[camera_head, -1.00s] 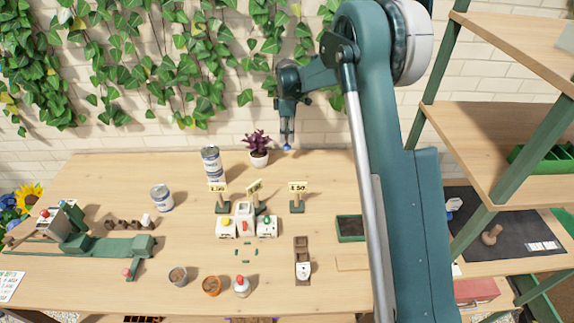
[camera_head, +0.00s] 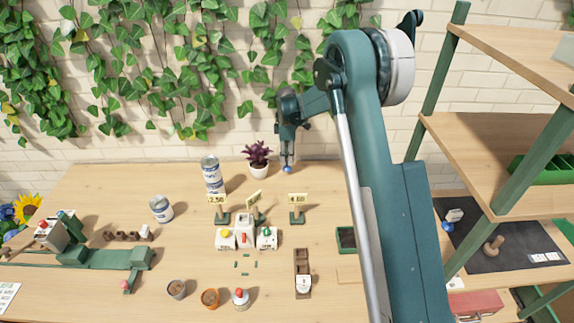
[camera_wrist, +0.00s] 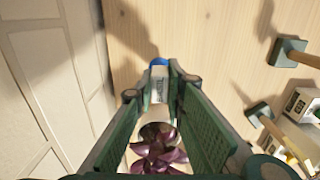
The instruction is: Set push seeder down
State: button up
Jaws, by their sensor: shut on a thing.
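My gripper (camera_head: 287,161) points down near the back of the table, just right of the purple plant's pot. In the wrist view my gripper (camera_wrist: 161,72) is shut on the push seeder (camera_wrist: 158,86), a slim pale grey body with markings and a blue end. The blue end (camera_head: 287,169) shows below the fingertips in the head view. The fingers cover much of the body. I cannot tell whether the blue end touches the wooden table (camera_head: 322,200) or hangs slightly above it.
A purple plant in a white pot (camera_head: 259,171) stands close left, with stacked cans (camera_head: 212,175) beyond. Price signs (camera_head: 298,208) on green bases stand in front. The brick wall (camera_head: 200,145) rises close behind. Bare tabletop lies right of my gripper.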

aim_at(287, 167)
jog(key=shift+f, duration=1.85)
jog(key=shift+f, duration=0.15)
jog(key=o, duration=0.9)
notch_tip(287, 167, up, 12)
jog(key=shift+r, duration=0.2)
